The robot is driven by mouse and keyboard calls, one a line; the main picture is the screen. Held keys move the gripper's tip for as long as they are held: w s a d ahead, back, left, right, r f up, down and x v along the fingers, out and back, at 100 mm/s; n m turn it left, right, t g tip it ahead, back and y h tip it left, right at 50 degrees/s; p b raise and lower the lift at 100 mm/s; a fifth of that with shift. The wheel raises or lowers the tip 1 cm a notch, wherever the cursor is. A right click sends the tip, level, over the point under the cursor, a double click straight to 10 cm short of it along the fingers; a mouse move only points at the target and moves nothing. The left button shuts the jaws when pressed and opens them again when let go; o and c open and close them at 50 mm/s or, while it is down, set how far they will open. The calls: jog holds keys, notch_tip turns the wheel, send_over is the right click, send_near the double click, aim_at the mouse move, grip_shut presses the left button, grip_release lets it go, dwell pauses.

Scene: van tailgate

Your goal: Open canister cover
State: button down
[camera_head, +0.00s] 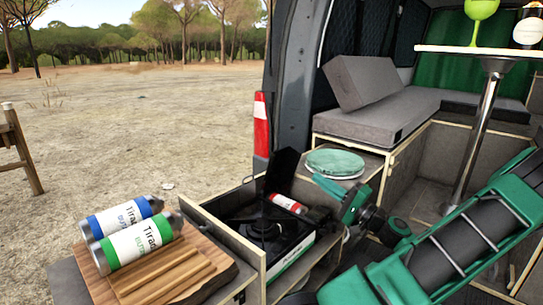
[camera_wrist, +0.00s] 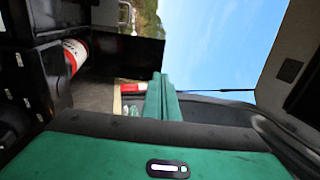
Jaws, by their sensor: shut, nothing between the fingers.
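The black camping stove (camera_head: 262,238) sits in the wooden pull-out at the van's rear. Its canister cover (camera_head: 282,172) is a black panel that stands raised; it also shows in the wrist view (camera_wrist: 128,58). A red and white gas canister (camera_head: 287,203) lies exposed in the compartment beside the cover; part of it shows in the wrist view (camera_wrist: 75,53). My green gripper (camera_head: 318,181) is just right of the raised cover. Its fingers (camera_wrist: 160,82) are closed together and empty, and the cover shows behind and left of them. I cannot tell whether they touch it.
A wooden board (camera_head: 165,272) with a blue-labelled canister (camera_head: 122,216) and a green-labelled canister (camera_head: 137,243) is left of the stove. A round green-topped container (camera_head: 335,164) stands close behind my gripper. A wooden panel (camera_head: 222,246) edges the stove's left side.

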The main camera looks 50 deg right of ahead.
aim_at(280, 152)
jog(key=x, duration=1.4)
jog(key=shift+w+d, duration=0.1)
jog(key=shift+w, duration=0.2)
